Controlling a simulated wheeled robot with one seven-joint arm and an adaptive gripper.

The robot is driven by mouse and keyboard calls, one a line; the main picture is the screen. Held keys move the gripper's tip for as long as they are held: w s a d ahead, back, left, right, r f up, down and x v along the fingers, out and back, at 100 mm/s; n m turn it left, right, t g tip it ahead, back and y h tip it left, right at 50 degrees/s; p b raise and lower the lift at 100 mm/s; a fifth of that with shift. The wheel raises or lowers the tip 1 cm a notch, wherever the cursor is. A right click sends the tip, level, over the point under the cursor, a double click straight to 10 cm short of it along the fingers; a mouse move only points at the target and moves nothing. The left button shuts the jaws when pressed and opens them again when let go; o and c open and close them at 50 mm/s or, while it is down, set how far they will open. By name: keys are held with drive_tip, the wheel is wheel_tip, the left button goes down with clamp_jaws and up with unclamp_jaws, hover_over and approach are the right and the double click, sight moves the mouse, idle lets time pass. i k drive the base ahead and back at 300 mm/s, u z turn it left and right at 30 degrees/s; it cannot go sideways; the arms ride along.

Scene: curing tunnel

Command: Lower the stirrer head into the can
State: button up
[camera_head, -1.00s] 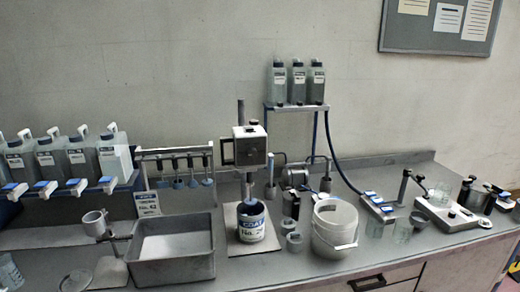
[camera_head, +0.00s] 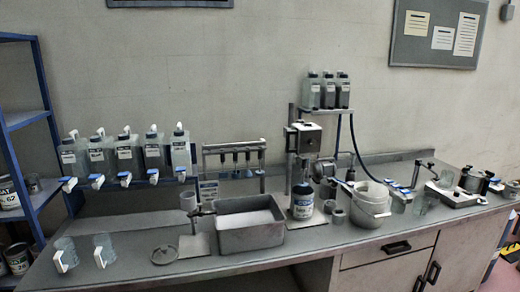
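The stirrer head (camera_head: 304,138) is a pale box on an upright stand at the middle of the bench. The can (camera_head: 302,204) has a white and blue label and stands upright on the stand's base plate, directly below the head. A thin shaft runs down from the head towards the can's mouth. I cannot tell at this size whether its lower end is inside the can. My gripper is not in view.
A grey metal tray (camera_head: 249,236) stands left of the can, and a white bucket (camera_head: 371,205) stands to its right. A blue shelf rack (camera_head: 22,118) is at far left. Glass mugs (camera_head: 104,250) stand near the front left edge. The floor is partly visible at lower right.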

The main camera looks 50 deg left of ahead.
sight(296, 136)
drive_tip(key=z, duration=0.25)
drive_tip(key=k, duration=0.35)
drive_tip(key=u, duration=2.2)
